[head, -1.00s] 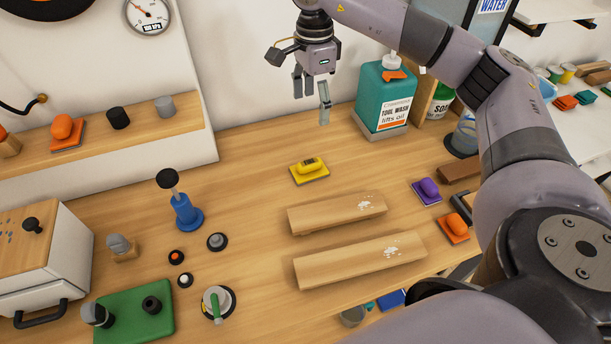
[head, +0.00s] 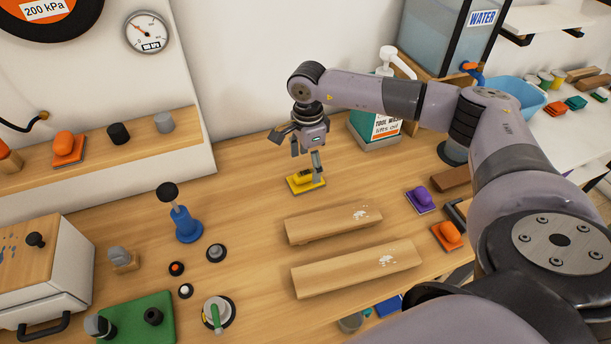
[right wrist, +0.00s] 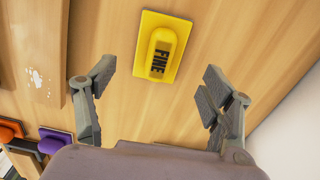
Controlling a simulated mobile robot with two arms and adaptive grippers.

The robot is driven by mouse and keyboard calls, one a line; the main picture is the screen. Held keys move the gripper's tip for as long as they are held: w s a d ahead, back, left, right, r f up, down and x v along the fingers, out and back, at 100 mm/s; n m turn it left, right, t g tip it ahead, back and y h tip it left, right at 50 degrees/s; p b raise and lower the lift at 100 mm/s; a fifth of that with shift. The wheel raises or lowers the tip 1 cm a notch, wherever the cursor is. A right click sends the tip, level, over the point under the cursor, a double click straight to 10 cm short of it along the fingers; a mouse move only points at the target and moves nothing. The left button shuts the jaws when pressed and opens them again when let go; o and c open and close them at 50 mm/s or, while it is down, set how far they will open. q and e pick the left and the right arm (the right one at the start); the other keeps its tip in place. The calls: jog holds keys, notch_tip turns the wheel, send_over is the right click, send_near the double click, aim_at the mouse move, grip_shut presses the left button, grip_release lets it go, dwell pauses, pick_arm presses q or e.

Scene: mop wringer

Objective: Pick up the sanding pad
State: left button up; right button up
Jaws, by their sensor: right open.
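The yellow sanding pad (head: 302,184) lies flat on the wooden workbench, behind two wooden boards. In the right wrist view the yellow pad (right wrist: 161,46) shows a raised grip marked "FINE". My right gripper (head: 306,165) is open and points down just above the yellow pad, partly covering it in the head view. In the right wrist view its two fingers (right wrist: 161,90) are spread wide with nothing between them, and the pad shows ahead of the tips. A purple pad (head: 421,199) and an orange pad (head: 447,235) lie at the bench's right side. My left gripper is not in view.
Two wooden boards (head: 335,222) (head: 357,269) lie in front of the yellow pad. A teal tool wash bottle (head: 375,130) stands behind and right of the gripper. A blue plunger-like stand (head: 186,226) is at left. Bench around the pad is bare.

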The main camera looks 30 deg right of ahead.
aim_at(307, 172)
notch_tip(307, 172, down, 4)
jog(key=shift+s+a+r+p, duration=0.1)
jog(key=shift+r+p, duration=0.05)
jog(key=shift+p, duration=0.65)
jog(key=shift+f, duration=0.4)
jog(key=c, duration=1.2)
